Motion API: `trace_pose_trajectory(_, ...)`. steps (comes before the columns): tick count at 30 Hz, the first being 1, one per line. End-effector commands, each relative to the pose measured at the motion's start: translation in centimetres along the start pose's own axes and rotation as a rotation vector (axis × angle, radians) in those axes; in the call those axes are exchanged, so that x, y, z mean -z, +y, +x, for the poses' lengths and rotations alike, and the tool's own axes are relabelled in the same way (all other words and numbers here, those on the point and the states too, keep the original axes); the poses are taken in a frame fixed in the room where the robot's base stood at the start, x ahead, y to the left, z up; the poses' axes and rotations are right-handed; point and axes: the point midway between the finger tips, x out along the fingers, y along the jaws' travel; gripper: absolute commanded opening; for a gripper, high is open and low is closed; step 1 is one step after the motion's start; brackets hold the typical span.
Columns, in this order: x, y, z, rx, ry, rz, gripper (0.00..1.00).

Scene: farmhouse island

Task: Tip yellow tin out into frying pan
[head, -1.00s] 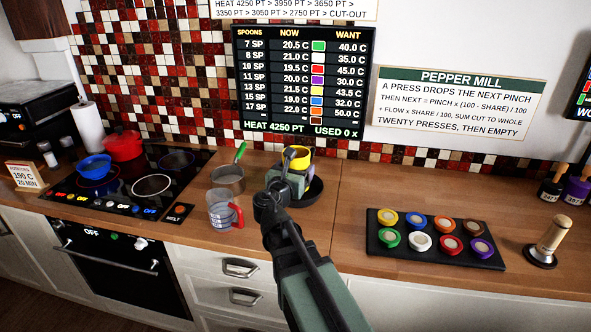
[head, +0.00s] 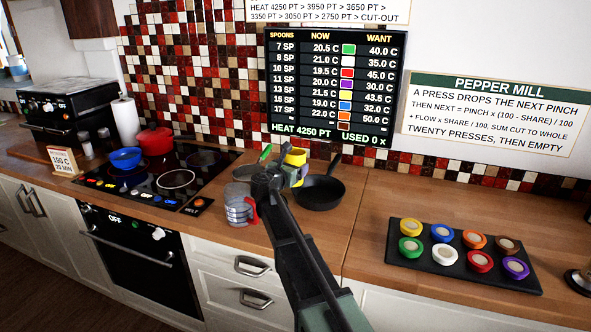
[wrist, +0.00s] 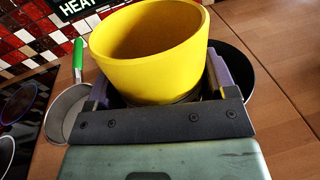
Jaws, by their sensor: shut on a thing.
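The yellow tin (wrist: 150,75) is held in my gripper (wrist: 155,92), which is shut around its lower part, in the wrist view. The tin looks roughly upright; its open top faces up and its contents do not show. In the head view the yellow tin (head: 295,157) shows above the arm's end, partly hidden by my gripper (head: 290,172). The black frying pan (head: 320,192) stands on the counter just right of the gripper. In the wrist view the frying pan (wrist: 240,72) shows behind and right of the tin, mostly hidden.
Left of my gripper are a steel pan with a green handle (head: 265,152) and a measuring jug with a red handle (head: 240,210). A hob with a red pot (head: 155,142) and a blue bowl (head: 125,158) lies farther left. A black tray of coloured-lidded pots (head: 420,265) lies right.

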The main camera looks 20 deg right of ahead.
Motion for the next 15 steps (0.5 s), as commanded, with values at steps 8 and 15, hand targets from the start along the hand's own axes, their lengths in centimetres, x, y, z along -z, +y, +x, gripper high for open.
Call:
trace_pose_trajectory(8, 0.9, 0.0, -0.1, 0.0, 0.031, 0.017, 0.38)
trace_pose_trajectory(15, 2.2, 0.0, -0.2, 0.0, 0.082, 0.047, 0.38)
